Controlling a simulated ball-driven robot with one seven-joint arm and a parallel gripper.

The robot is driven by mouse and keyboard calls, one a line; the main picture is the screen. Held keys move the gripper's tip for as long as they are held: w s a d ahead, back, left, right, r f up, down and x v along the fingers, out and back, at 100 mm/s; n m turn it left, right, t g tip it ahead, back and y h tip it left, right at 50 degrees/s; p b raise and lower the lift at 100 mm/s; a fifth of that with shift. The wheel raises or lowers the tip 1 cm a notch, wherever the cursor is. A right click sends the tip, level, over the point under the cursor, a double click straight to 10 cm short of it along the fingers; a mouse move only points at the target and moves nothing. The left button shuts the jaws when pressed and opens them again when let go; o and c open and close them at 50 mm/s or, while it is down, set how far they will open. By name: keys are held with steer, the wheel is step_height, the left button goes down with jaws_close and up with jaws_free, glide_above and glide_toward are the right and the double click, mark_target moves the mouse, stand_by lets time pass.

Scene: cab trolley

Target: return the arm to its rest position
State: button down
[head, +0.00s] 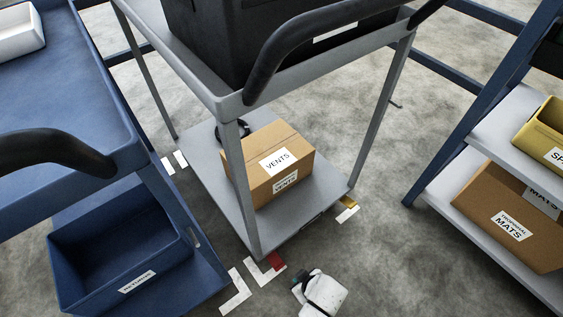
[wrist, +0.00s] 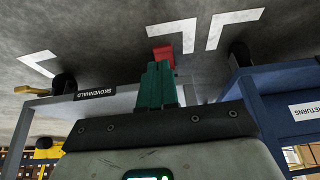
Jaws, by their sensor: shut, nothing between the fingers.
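My gripper (wrist: 160,72) shows in the wrist view as two green fingers closed together with nothing between them. In the head view the white end of my arm (head: 326,293) is low at the bottom centre, over the floor in front of the grey trolley (head: 226,203). The fingers there are small and mostly hidden. The wrist view appears upside down, with the floor at the top. There the fingers point towards a red floor patch (wrist: 163,53), with the grey trolley's edge (wrist: 45,109) to the left and the blue cart (wrist: 258,86) to the right.
A VENTS carton (head: 262,187) sits on the grey trolley's lower shelf, below a black crate (head: 220,45). The blue cart holds a RETURNS bin (head: 85,290) at left. A shelf rack (head: 468,190) with a MATS carton (head: 480,212) stands at right. Bare floor lies between trolley and rack.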

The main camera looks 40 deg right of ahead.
steer(key=s+d+r+g, duration=0.1)
steer(key=s+d+r, duration=0.15)
steer(key=r, duration=0.55)
steer(key=s+d+r+g, duration=0.1)
steer(key=s+d+r, duration=0.15)
steer(key=r, duration=0.55)
steer(key=s+d+r+g, duration=0.2)
steer(key=d+r, duration=0.1)
steer(key=r, duration=0.5)
step_height(320, 180, up, 28)
steer(key=p, duration=2.8)
steer(key=shift+s+r, duration=0.2)
steer(key=shift+s, duration=0.05)
